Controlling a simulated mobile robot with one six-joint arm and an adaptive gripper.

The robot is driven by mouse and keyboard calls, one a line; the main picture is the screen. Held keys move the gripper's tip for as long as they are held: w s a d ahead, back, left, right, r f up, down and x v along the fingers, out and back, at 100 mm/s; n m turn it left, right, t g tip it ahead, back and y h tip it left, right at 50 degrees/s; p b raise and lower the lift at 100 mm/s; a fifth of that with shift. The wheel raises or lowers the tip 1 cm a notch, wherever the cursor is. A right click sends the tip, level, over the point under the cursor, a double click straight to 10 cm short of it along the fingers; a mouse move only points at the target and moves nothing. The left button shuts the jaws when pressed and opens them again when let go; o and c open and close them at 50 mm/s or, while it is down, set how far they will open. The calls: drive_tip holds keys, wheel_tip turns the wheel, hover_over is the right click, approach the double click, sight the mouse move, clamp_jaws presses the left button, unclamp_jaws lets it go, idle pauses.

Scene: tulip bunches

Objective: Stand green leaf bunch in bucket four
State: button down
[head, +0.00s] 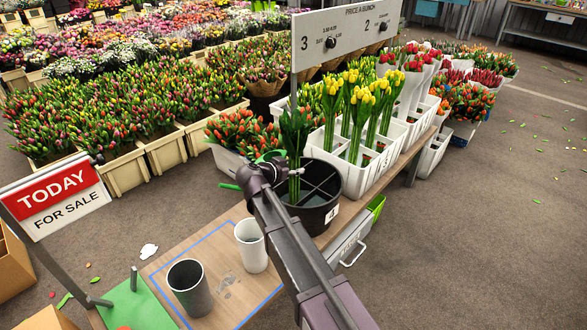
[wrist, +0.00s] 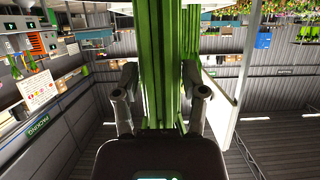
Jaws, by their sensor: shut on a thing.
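The green leaf bunch (head: 295,135) stands upright in the head view, its dark leaves at the top and pale stems below. My gripper (head: 292,171) is shut on its stems. In the wrist view the green stems (wrist: 160,50) run straight up between the two fingers of my gripper (wrist: 160,88). A round black bucket (head: 318,217) with crossed dividers is under and around the bunch's lower end. The stem ends appear to be inside the bucket's rim, towards the back left; my arm hides part of this, so I cannot tell whether they touch the bottom. The bucket's small label is unreadable.
A white divided crate (head: 368,178) of yellow tulips stands close behind the bucket, under a price sign (head: 345,38). A white cup (head: 251,246) and a grey cup (head: 190,288) stand in front, by a blue tape outline. A sale sign (head: 55,199) is at left.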

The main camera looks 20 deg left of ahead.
drive_tip(key=shift+f+b, duration=0.35)
drive_tip(key=shift+f, duration=0.1)
drive_tip(key=shift+c, duration=0.4)
unclamp_jaws()
drive_tip(key=shift+o, duration=0.4)
drive_tip(key=shift+s+r, duration=0.1)
drive_tip(key=p+v, duration=0.2)
drive_tip(key=v, duration=0.4)
drive_tip(key=shift+s+a+p, duration=0.25)
drive_tip(key=shift+s+p, duration=0.05)
drive_tip(key=shift+p, duration=0.1)
idle(0.4)
drive_tip(key=shift+s+r, duration=0.1)
idle(0.8)
